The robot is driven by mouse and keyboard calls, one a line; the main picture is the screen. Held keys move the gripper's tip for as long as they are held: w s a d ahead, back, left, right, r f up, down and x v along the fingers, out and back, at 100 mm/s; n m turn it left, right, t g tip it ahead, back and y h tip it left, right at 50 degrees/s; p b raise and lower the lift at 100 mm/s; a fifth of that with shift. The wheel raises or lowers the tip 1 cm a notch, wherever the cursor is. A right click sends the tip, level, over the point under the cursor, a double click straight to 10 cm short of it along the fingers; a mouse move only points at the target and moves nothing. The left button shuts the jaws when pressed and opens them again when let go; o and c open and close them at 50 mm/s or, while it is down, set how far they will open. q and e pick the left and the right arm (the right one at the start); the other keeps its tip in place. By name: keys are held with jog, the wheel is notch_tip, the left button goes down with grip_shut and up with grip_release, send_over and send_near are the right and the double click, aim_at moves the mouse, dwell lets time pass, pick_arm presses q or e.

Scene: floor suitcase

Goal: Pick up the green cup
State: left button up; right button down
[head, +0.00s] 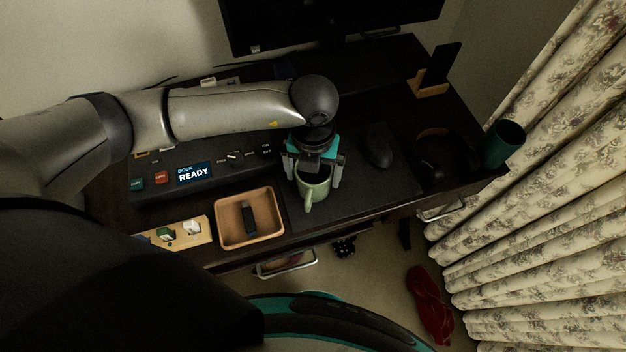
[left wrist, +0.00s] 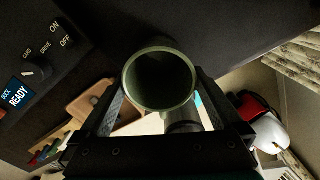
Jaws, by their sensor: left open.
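A pale green cup (head: 315,190) with a handle toward the desk's front edge stands upright on the dark mat. My left gripper (head: 314,171) is above it with its jaws open, one finger on each side of the cup. In the left wrist view the round rim of the green cup (left wrist: 160,106) shows between the two fingers (left wrist: 160,100), with dark space inside. Small gaps seem to lie between the fingers and the cup wall; contact is hard to tell. My right gripper is not in view.
A wooden tray (head: 223,222) with a dark object lies left of the cup. A black mouse (head: 377,152) lies to its right. A dark teal tumbler (head: 503,144) stands at the desk's right corner. A control panel reading READY (head: 195,173) is at left. A monitor (head: 330,18) stands behind.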

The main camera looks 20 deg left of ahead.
pick_arm(q)
jog(key=c, duration=1.3)
jog(key=shift+r, duration=0.1)
jog(key=shift+c, duration=0.2)
